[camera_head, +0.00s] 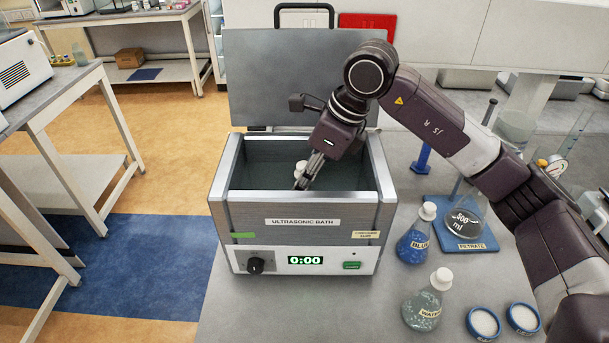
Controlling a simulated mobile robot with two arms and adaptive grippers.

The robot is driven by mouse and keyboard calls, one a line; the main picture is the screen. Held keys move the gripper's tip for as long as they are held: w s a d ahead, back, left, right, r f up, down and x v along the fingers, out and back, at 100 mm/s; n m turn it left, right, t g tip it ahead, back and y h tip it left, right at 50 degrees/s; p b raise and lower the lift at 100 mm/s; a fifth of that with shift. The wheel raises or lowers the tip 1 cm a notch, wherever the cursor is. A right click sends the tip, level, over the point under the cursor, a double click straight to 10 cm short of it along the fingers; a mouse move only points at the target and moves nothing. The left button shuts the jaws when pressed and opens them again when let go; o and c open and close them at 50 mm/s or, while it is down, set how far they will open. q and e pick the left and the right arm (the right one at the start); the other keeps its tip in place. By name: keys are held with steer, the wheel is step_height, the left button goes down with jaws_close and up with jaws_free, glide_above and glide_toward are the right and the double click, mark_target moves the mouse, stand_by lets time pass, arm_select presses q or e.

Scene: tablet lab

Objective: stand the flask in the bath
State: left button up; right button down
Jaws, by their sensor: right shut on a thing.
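The ultrasonic bath (300,222) stands on the grey bench with its lid (270,85) raised at the back. Its display reads 0:00. My right gripper (305,178) reaches down inside the open tank, near its middle. It is shut on a flask, of which only the white cap (299,167) shows clearly beside the fingers. The flask's body is hidden, so I cannot tell whether it touches the tank floor. My left gripper is not in view.
Two blue-rimmed dishes (483,323) lie at front right. A filtrate flask (465,219) stands on a blue base under my right arm. Floor is clear at left.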

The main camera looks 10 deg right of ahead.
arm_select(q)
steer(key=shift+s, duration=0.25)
arm_select(e)
steer(key=shift+r, duration=0.1)
steer(key=shift+a, duration=0.1)
steer(key=c, duration=1.5)
jaws_free()
steer(key=shift+c, duration=0.2)
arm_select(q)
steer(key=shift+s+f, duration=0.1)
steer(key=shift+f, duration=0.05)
arm_select(e)
steer(key=shift+r, duration=0.25)
arm_select(q)
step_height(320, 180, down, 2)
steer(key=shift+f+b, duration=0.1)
steer(key=shift+b, duration=1.1)
arm_select(e)
steer(key=v, duration=1.1)
steer(key=shift+r, duration=0.25)
steer(key=shift+s, duration=0.15)
